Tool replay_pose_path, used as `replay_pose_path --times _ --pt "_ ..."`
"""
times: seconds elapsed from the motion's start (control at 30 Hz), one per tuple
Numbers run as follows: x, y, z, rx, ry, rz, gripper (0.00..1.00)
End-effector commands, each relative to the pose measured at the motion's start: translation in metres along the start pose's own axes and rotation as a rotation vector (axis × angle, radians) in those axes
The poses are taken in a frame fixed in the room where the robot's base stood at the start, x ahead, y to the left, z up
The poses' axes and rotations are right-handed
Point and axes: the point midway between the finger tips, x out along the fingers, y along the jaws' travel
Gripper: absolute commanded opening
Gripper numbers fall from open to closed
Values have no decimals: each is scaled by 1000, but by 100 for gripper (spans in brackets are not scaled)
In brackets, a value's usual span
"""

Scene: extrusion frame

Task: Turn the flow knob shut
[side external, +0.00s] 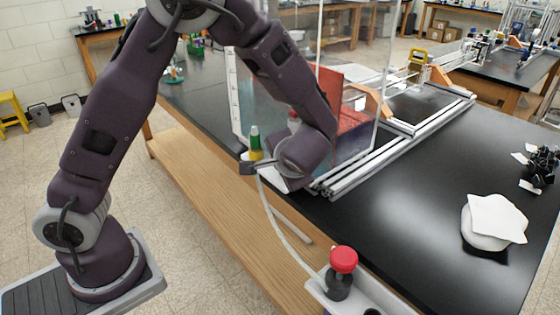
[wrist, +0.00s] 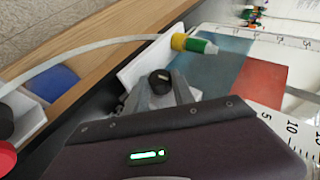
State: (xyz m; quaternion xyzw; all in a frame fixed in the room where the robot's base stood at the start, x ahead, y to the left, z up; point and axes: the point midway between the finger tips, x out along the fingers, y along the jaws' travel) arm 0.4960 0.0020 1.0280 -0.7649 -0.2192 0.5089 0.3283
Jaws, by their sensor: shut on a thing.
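The flow knob (wrist: 160,82) is small, black and round in the wrist view, with a pale mark on its face. The fingers of my gripper (wrist: 161,92) lie on either side of it, shut on it. In the side external view my gripper (side external: 254,167) is at the near end of the clear tank, just below a yellow and green fitting (side external: 255,144). The knob itself is hidden there by the gripper. In the wrist view the fitting (wrist: 193,43) stands beyond the knob, with a pale tube (wrist: 95,46) leading away to the left.
The black tabletop (side external: 420,190) between is clear.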

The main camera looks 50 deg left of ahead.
Motion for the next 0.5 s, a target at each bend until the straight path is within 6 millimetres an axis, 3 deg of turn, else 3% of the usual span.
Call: replay_pose_path --times 0.5 --pt "2 9 2 191 -2 -458 0"
